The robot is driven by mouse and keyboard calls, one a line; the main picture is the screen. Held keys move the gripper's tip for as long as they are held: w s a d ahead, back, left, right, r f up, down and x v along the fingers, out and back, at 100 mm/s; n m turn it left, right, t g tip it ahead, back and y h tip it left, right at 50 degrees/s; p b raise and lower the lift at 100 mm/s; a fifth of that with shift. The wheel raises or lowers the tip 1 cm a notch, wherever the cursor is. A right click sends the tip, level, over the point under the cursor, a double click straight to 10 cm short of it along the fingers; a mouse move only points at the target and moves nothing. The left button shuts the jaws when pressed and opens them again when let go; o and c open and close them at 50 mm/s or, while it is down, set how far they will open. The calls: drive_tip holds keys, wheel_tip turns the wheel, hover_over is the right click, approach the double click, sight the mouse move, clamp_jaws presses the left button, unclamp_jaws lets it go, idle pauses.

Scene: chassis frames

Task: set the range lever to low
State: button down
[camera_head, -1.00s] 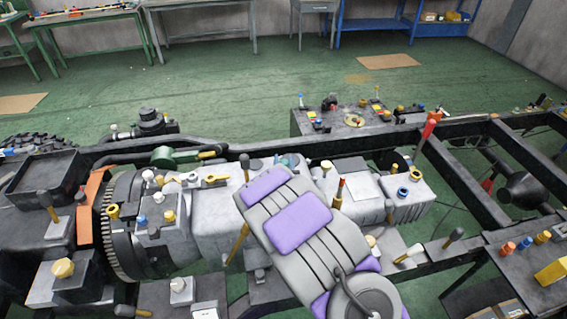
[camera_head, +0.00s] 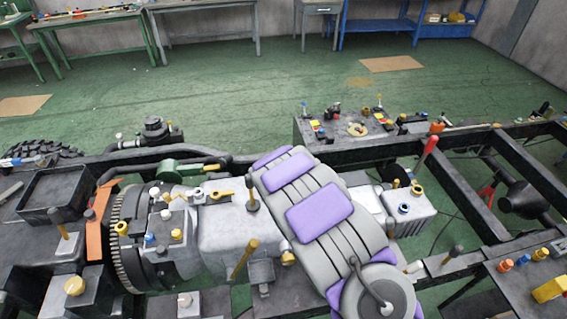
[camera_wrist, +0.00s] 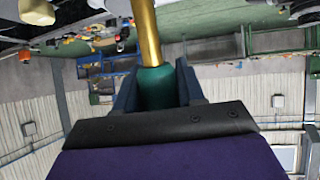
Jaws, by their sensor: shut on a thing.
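In the wrist view my gripper (camera_wrist: 157,76) is shut on the teal grip of a lever (camera_wrist: 157,92) with a brass shaft. A dark finger lies on each side of the grip. The shaft runs out toward the top of the picture, and its base is not clear. No label shows that this is the range lever. In the head view my grey and purple arm lies over the gearbox (camera_head: 225,232) and hides my gripper and the held lever.
A red lever (camera_head: 427,152) stands on the right, by the chassis rail (camera_head: 460,195). The green floor (camera_head: 230,85) behind the chassis is largely clear.

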drive_tip(key=shift+w+a+g+p, duration=0.2)
drive_tip(key=shift+w+g+p, duration=0.1)
drive_tip(key=c, duration=1.1)
unclamp_jaws()
drive_tip(key=o, duration=0.3)
drive_tip(key=shift+w+a+f, duration=0.1)
drive_tip(key=shift+f, duration=0.05)
drive_tip(key=shift+s+r, duration=0.3)
drive_tip(key=shift+s, duration=0.05)
drive_tip(key=p+v, duration=0.1)
drive_tip(key=v, duration=1.5)
drive_tip(key=shift+s+a, duration=0.1)
drive_tip(key=shift+s, duration=0.15)
